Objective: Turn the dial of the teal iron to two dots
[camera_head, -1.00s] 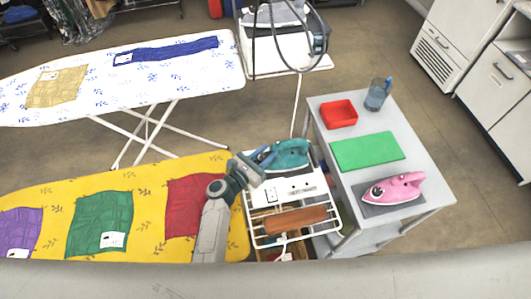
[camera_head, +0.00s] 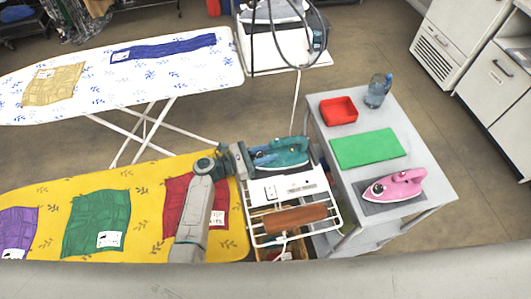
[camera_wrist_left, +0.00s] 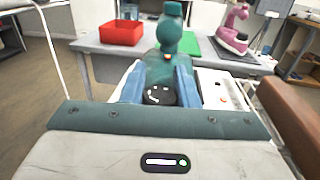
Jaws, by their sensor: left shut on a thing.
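The dial's setting is too small to read. My right gripper is not in view.
The yellow ironing board (camera_head: 148,195) with folded cloths lies left of the iron.

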